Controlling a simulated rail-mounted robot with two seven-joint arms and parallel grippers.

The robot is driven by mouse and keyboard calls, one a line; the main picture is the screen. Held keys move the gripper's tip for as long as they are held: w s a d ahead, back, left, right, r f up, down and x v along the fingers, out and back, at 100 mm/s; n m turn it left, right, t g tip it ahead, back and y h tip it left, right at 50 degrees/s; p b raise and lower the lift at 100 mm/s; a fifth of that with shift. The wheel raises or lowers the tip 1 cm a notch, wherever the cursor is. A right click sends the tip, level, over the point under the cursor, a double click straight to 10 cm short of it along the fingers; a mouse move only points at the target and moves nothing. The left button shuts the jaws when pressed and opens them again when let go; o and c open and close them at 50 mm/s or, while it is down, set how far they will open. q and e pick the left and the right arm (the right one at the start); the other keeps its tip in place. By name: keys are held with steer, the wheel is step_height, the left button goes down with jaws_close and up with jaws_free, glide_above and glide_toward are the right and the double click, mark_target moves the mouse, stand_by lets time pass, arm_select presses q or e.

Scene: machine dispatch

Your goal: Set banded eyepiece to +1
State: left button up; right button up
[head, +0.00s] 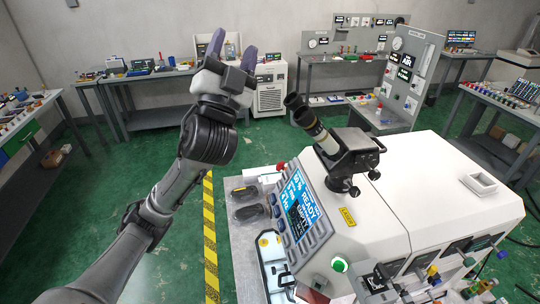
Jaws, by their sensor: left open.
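The banded eyepiece (318,132) is a dark tube with a pale band, on a black binocular head mounted on the white machine (420,165). A second dark eyepiece (296,101) sits just behind it. Any marks on the eyepiece's ring are too small to read. My left gripper (234,46) is raised to the upper left of the eyepieces, apart from them. Its two purple-grey fingers are spread and nothing shows between them. My right gripper is not in view.
The machine's blue screen (300,203) reads READY. A grey bench top (240,245) with dark oval items lies left of it. Fittings and coloured knobs crowd the machine's lower right edge. Workbenches line the walls. The green floor (170,190) has a yellow-black stripe.

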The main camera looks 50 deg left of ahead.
arm_select(q)
steer(key=w+d+f+n+g+h+p, duration=0.1)
steer(key=w+d+f+g+h+p, duration=0.2)
steer(key=f, duration=0.7)
steer(key=w+d+f+g+h, duration=0.15)
steer(key=f+g, duration=0.25)
steer(key=f, duration=0.6)
steer(key=s+d+f+g+h+p, duration=0.2)
steer(key=s+d+f+g+h, duration=0.1)
steer(key=f, duration=0.7)
steer(key=s+d+f+g+h+p, duration=0.2)
steer(key=s+d+f+g+h, duration=0.1)
steer(key=f, duration=0.7)
steer(key=shift+s+d+g, duration=0.6)
steer(key=shift+s+d, duration=0.75)
steer(key=shift+d, duration=0.5)
